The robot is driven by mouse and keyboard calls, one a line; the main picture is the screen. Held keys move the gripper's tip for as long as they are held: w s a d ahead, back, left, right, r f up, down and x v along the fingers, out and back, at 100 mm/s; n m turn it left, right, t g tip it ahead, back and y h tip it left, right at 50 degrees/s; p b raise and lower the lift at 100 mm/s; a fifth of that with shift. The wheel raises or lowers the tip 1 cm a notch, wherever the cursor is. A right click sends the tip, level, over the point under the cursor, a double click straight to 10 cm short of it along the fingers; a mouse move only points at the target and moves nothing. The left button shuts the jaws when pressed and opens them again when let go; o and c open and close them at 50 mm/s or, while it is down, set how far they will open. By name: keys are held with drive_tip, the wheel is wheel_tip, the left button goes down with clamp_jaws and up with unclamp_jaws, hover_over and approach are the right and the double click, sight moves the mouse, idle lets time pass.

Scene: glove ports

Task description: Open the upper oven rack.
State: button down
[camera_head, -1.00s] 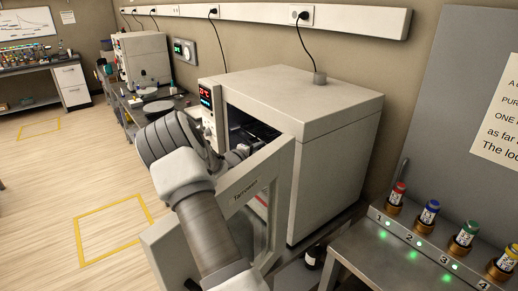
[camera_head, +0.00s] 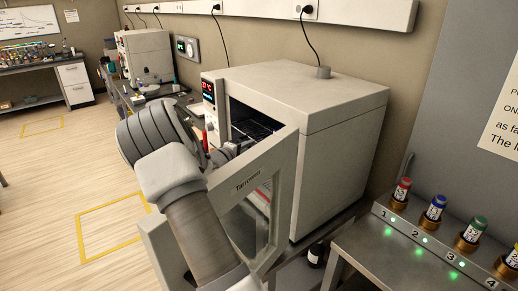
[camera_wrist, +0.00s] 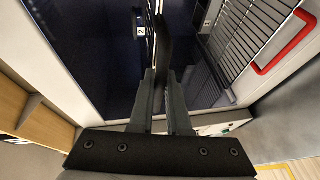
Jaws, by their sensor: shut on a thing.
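The oven (camera_head: 340,110) stands against the wall with its front door (camera_head: 280,175) swung open. A dark wire rack (camera_head: 257,130) shows inside the upper part of the opening. My gripper (camera_wrist: 166,78) is shut on a dark upright piece (camera_wrist: 166,42), which looks like part of the upper rack. In the head view my gripper is at the oven mouth behind the door's upper edge, and its fingertips are mostly hidden. A white label "2" (camera_wrist: 140,30) shows near the fingers.
The open door stands close to the right of my arm. A metal bench (camera_head: 390,245) with several capped vials is at the right. Another bench with equipment (camera_head: 145,60) stands behind the oven on the left. The floor at left is clear, with a yellow marked square (camera_head: 105,228).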

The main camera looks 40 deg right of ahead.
drive_tip(key=w+a+b, duration=0.2)
drive_tip(key=a+b, duration=0.4)
drive_tip(key=a, duration=1.2)
drive_tip(key=c, duration=0.9)
unclamp_jaws()
drive_tip(key=shift+a, duration=0.1)
drive_tip(key=b+v, duration=0.1)
drive_tip(key=v, duration=1.6)
drive_tip(key=shift+s+a+r, duration=0.1)
drive_tip(key=shift+a+r, duration=0.05)
